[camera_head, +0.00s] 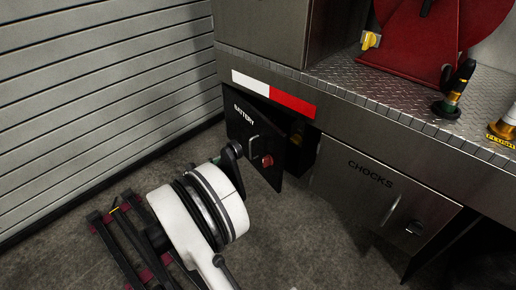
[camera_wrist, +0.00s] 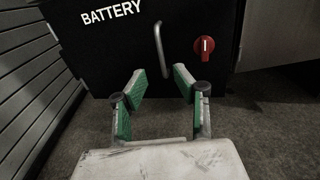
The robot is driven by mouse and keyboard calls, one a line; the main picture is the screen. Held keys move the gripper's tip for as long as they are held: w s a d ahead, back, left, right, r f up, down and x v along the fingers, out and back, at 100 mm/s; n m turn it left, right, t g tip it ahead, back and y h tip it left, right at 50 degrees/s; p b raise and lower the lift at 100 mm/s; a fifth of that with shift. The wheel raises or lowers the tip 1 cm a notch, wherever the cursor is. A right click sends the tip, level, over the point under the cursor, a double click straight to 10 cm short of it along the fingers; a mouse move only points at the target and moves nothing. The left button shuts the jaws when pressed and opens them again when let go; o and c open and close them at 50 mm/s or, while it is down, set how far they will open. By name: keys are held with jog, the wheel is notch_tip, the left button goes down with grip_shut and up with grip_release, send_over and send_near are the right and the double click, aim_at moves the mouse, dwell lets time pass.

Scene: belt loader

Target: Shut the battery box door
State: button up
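The battery box door (camera_head: 252,138) is a black panel marked BATTERY, with a silver bar handle and a red knob (camera_head: 268,160). It stands ajar in the head view, swung out on its right side, with a dark gap to the box (camera_head: 303,140) behind it. In the wrist view the door (camera_wrist: 112,50) fills the top, with the handle (camera_wrist: 159,49) near its middle and the red knob (camera_wrist: 204,46) to the right. My gripper (camera_wrist: 158,82) has its green-padded fingers spread apart with nothing between them. It is in front of the door, below the handle. Contact cannot be told.
A closed compartment marked CHOCKS (camera_head: 372,190) is right of the box. A metal deck (camera_head: 400,100) with a red reel (camera_head: 435,35) lies above. A slatted wall (camera_head: 90,80) stands at the left. The concrete floor (camera_head: 300,250) is clear below the boxes.

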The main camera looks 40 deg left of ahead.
jog(key=f, duration=0.1)
jog(key=b, duration=0.4)
send_over(251, 159)
jog(key=shift+w+a, duration=0.2)
jog(key=shift+a, duration=0.05)
grip_shut()
dwell(0.4)
